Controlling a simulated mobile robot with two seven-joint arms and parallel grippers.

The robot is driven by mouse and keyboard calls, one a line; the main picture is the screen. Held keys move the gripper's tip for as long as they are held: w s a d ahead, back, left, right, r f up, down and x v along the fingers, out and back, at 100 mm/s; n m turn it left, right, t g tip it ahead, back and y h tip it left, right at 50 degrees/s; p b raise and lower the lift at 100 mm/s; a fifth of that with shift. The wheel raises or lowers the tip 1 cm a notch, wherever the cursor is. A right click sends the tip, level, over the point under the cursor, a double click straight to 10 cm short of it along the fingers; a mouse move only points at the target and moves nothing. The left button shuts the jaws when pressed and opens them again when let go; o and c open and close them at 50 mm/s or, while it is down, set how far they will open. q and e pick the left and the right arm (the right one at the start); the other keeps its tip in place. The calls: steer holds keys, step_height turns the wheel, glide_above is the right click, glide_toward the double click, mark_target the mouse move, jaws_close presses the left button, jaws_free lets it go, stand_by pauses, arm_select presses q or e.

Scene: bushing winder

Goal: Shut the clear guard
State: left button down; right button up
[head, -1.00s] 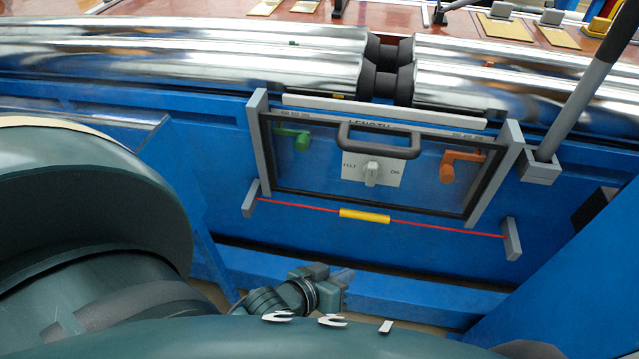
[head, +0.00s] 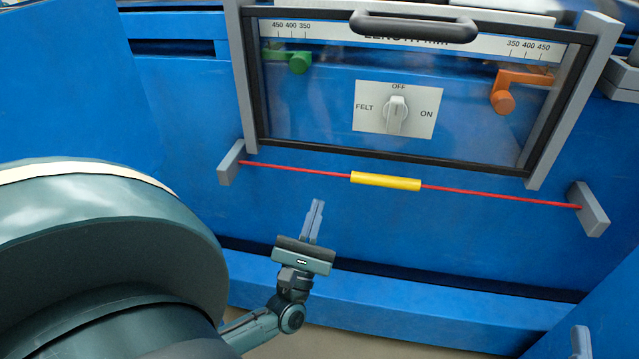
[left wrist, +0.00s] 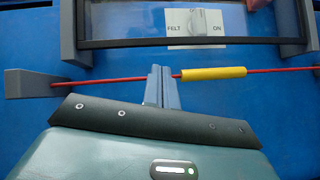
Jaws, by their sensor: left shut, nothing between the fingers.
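The clear guard (head: 320,105) is a see-through panel in a black frame between two grey side rails on the blue machine front. Its black handle (head: 413,27) is at the upper edge. The panel lies in front of the selector knob and levers. I cannot tell how far it stands off the machine. My left gripper (head: 315,215) is shut and empty, pointing up, below the guard and the red cord. In the left wrist view its fingers (left wrist: 161,88) show close to the cord, left of the yellow sleeve. A grey tip at the lower right may be my right gripper.
A red cord (head: 480,194) with a yellow sleeve (head: 385,181) runs between two grey brackets below the guard. Behind the panel are a knob plate (head: 366,95), a green lever (head: 299,62) and an orange lever (head: 503,101). A blue ledge (head: 400,300) runs below.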

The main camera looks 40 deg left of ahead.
arm_select(q)
steer(key=w+a+r+n+y+b, duration=0.2)
steer(key=w+a+r+n+y, duration=0.2)
steer(key=w+a+r+n, duration=0.1)
steer(key=shift+a+n+g+y, duration=0.4)
steer(key=shift+a, duration=0.15)
arm_select(e)
steer(key=shift+s+r+n+t+y, duration=0.1)
steer(key=shift+s+n+t+y, duration=0.1)
steer(key=shift+s+n+y, duration=0.25)
steer(key=shift+s+n+t+y, duration=0.1)
steer(key=shift+n+t+y, duration=0.15)
steer(key=shift+y, duration=0.3)
arm_select(q)
steer(key=shift+r, duration=0.1)
arm_select(e)
steer(key=shift+r, duration=0.1)
